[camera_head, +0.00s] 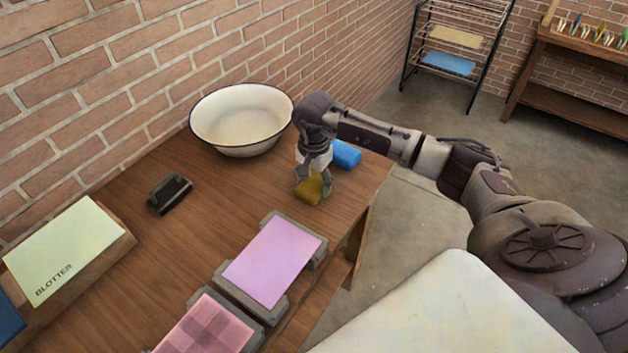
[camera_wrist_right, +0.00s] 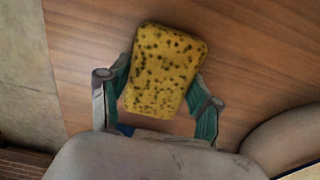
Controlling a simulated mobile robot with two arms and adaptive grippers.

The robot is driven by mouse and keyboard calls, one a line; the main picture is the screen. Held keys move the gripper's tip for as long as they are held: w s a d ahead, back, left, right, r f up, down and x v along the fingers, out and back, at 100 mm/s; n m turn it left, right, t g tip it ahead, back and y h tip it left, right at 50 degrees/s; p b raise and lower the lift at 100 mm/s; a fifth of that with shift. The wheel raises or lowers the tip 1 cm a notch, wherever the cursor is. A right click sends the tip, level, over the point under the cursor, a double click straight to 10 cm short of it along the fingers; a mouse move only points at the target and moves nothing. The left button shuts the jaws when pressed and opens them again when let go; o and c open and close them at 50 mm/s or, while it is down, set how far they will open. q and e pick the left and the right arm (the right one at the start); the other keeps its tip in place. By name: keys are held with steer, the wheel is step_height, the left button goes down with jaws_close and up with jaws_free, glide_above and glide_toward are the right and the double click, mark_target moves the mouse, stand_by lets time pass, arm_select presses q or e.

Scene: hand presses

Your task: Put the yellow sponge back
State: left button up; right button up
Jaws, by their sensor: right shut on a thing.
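The yellow sponge (camera_head: 310,189) is between the fingers of my right gripper (camera_head: 314,184) near the right end of the wooden table. In the right wrist view the sponge (camera_wrist_right: 163,70) shows as a yellow block with dark spots, and the fingers of my right gripper (camera_wrist_right: 160,95) press on its two sides. I cannot tell whether the sponge touches the table. A blue sponge-like block (camera_head: 346,154) lies just behind and to the right of the gripper. My left gripper is not in view.
A white enamel bowl (camera_head: 241,118) stands by the brick wall, left of the gripper. A black brush-like object (camera_head: 169,194), a green blotter (camera_head: 62,250), a lilac pad (camera_head: 273,262) and a pink checked pad (camera_head: 205,327) are on the table. Bare wood (camera_head: 235,195) lies between them.

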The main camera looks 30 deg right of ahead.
mark_target(315, 182)
steer(key=shift+f, duration=0.15)
steer(key=o, duration=1.1)
steer(key=shift+r, duration=0.6)
step_height(315, 182, up, 11)
steer(key=b, duration=0.3)
steer(key=shift+r, duration=0.15)
steer(key=shift+d, duration=0.1)
